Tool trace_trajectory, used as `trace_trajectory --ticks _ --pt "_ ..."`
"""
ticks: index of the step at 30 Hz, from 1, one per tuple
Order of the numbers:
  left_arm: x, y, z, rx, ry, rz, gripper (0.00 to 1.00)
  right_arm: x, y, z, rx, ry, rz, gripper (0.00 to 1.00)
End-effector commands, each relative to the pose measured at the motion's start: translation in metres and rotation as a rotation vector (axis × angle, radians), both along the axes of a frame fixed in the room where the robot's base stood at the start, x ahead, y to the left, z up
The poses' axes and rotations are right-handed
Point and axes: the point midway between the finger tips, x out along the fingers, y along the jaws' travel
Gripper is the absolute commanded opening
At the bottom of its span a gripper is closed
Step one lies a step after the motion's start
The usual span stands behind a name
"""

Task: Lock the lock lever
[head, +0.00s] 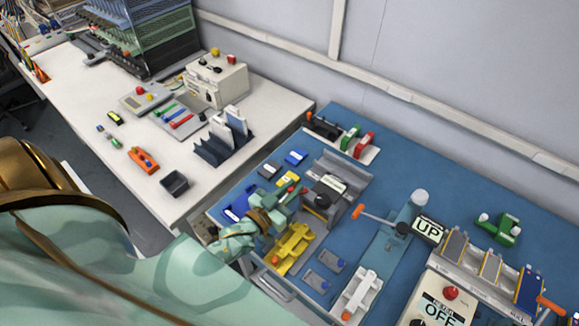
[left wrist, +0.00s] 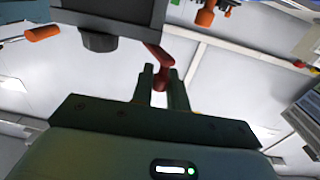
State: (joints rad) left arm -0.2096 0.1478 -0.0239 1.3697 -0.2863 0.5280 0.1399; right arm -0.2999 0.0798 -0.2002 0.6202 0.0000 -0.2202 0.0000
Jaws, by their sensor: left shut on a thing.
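The lock lever is a red lever with a rounded end; it shows in the left wrist view (left wrist: 160,72) beneath a dark block (left wrist: 108,15). My left gripper (left wrist: 161,90) has its two fingers on either side of the lever's end and is shut on it. In the head view the left gripper (head: 286,198) is at the left side of a grey fixture (head: 340,172) with a white label and a dark round knob. A bit of red (head: 291,189) shows by the fingers there. The gripper partly hides the lever. My right gripper is not in view.
A yellow bracket (head: 292,246) stands close in front of the left gripper. Blue and yellow small blocks lie behind it on the blue mat (head: 425,165). An orange-handled arm (head: 376,217) and an "UP" sign (head: 428,229) stand to the right. A white bench (head: 270,100) is at the back left.

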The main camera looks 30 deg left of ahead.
Motion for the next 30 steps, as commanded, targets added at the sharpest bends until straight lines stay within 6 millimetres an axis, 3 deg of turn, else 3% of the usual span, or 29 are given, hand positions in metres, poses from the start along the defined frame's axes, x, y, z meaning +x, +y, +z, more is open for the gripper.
trace_trajectory --ticks 16,17,18,30 --pt "0.0004 -0.0015 0.0013 -0.001 -0.004 0.023 0.00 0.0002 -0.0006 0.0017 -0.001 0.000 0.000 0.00" --pt "0.0004 -0.0015 0.0014 -0.001 -0.004 0.023 0.24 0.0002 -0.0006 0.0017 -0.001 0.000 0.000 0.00" --pt "0.0004 -0.0015 0.0014 -0.001 -0.004 0.022 0.35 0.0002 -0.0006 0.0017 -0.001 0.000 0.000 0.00" --pt "-0.0002 -0.0011 0.0006 0.000 -0.002 0.023 0.35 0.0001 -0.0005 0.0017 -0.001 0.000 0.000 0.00"
